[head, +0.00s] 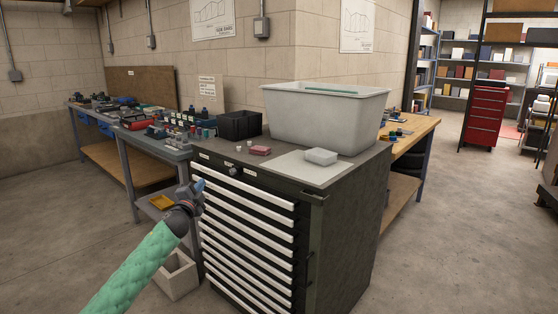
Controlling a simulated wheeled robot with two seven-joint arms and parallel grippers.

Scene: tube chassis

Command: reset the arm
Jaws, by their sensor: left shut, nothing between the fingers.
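My left arm comes in from the lower left in a green quilted sleeve. My left gripper (197,187) is shut and empty, in front of the upper left corner of a dark drawer cabinet (345,215) with several white-fronted drawers. Whether it touches the cabinet is hard to tell. My right gripper and right arm do not show.
A workbench (128,127) with tools runs along the left wall. The right floor (450,230) is clear.

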